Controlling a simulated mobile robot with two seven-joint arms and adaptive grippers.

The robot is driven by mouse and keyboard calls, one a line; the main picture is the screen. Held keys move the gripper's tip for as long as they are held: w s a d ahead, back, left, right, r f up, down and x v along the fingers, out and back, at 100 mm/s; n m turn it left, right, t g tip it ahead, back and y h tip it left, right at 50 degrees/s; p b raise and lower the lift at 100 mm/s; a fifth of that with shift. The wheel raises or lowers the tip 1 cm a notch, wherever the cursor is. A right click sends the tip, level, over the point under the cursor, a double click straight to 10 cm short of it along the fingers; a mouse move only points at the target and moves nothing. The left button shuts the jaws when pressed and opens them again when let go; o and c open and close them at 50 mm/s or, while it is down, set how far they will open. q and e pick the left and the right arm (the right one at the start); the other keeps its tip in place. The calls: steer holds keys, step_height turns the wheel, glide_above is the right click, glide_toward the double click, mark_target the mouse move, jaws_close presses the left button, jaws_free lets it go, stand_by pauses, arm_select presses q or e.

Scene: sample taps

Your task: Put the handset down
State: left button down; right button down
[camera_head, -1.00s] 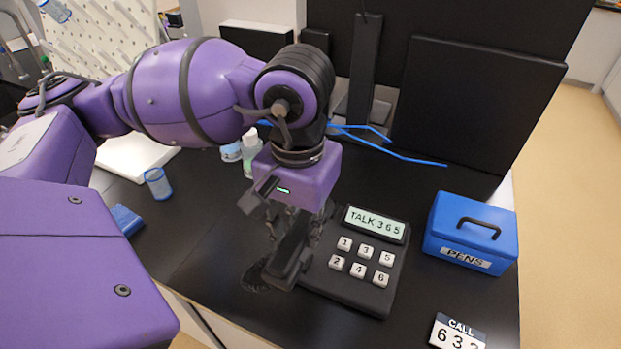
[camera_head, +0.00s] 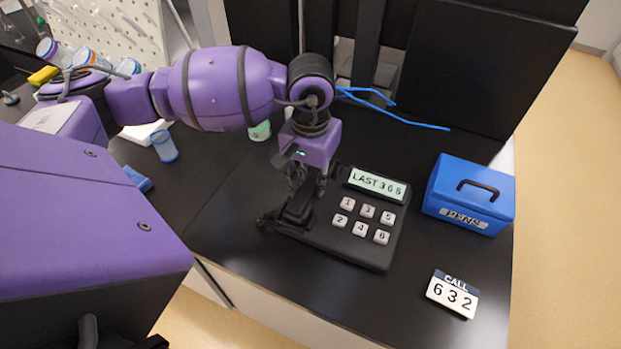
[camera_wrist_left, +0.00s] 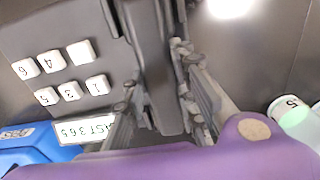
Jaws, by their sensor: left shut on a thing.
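The black desk phone (camera_head: 340,248) stands on the black worktop, with white number keys and a lit display (camera_head: 377,185) reading LAST 365. The black handset (camera_head: 297,212) lies along the phone's left side, seemingly down in its place. My left gripper (camera_head: 304,188) points down from above and is shut on the handset. In the left wrist view, the handset (camera_wrist_left: 160,75) runs between the fingers of the left gripper (camera_wrist_left: 158,105); its seat beneath is mostly hidden. A card (camera_head: 453,294) reading CALL 632 lies in front of the phone at the right. My right gripper is out of view.
A blue PENS box (camera_head: 470,195) stands right of the phone. Blue cables (camera_head: 400,117) lie behind it, before dark upright panels. A bottle (camera_head: 260,131) and a clear blue cup (camera_head: 164,146) stand at left. The worktop's front middle is clear.

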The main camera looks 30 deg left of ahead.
mark_target(311, 182)
arm_select(q)
steer(key=shift+f, duration=0.25)
steer(key=c, duration=1.6)
jaws_free()
steer(key=shift+r, duration=0.1)
steer(key=shift+c, duration=0.2)
steer(key=shift+o, duration=1)
steer(key=shift+r, duration=0.6)
step_height(311, 182, up, 11)
steer(key=shift+r+b, duration=0.15)
steer(key=shift+b, duration=0.25)
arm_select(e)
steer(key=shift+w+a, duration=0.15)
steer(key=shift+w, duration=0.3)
